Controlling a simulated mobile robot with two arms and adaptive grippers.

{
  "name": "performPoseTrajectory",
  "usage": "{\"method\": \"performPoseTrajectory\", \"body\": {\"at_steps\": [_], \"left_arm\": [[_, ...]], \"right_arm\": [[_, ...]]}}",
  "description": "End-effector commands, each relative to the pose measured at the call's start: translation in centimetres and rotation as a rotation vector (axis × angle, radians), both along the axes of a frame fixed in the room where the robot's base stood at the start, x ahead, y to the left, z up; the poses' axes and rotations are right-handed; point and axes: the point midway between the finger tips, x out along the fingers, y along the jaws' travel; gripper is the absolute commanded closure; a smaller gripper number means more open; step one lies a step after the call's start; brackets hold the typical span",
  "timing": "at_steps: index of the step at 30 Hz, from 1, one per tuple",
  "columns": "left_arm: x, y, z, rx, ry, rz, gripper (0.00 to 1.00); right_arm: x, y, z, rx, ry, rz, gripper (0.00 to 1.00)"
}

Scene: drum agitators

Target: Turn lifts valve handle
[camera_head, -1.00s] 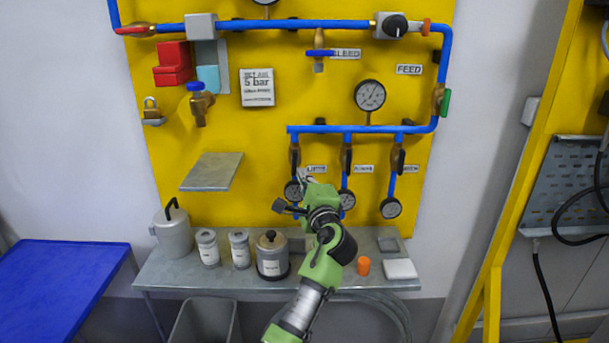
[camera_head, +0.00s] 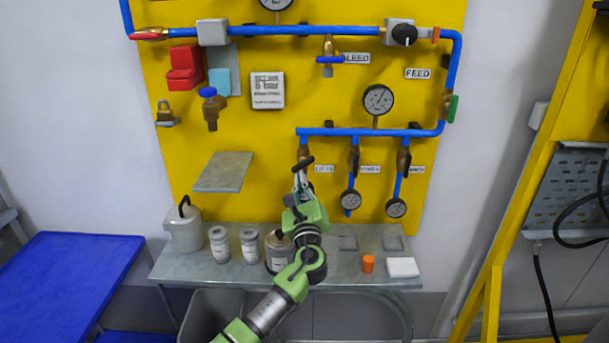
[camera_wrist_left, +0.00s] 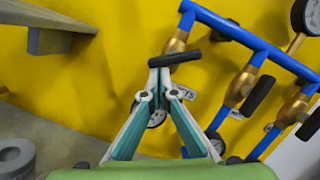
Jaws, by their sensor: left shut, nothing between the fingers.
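The lifts valve handle (camera_head: 303,163) is a short black lever on the left of three small valves on the yellow panel. It lies slantwise across its blue pipe. In the left wrist view the handle (camera_wrist_left: 175,60) lies nearly level just beyond my fingertips. My left gripper (camera_head: 300,174) is shut and empty just below the handle; its fingers (camera_wrist_left: 160,70) meet at the tips. I cannot tell whether they touch the handle. The LIFTS label (camera_head: 324,169) is right of it. My arm hides the gauge below this valve in the head view. My right gripper is not in view.
Two neighbouring valves, with upright black handles (camera_head: 355,160) and (camera_head: 406,161), are to the right. A slanted grey shelf (camera_head: 223,172) juts out at left. A bench (camera_head: 330,273) below holds jars, a can (camera_head: 184,229), an orange cap (camera_head: 368,264) and a white block (camera_head: 402,267).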

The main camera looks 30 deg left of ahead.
Motion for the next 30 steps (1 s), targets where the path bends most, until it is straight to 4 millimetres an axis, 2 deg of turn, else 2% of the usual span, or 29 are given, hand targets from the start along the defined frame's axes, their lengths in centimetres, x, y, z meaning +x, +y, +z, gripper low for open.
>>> {"method": "performPoseTrajectory", "body": {"at_steps": [3, 15, 30], "left_arm": [[-0.2, 0.5, 0.5, 0.095, 0.056, 0.001, 1.00], [-0.7, 1.1, 0.9, 0.337, 0.204, 0.000, 1.00], [-0.8, 1.3, 0.8, 0.429, 0.261, 0.000, 1.00]], "right_arm": [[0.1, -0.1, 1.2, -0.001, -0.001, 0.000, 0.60], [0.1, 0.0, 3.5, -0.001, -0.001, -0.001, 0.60], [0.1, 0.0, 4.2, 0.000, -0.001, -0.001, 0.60]]}}
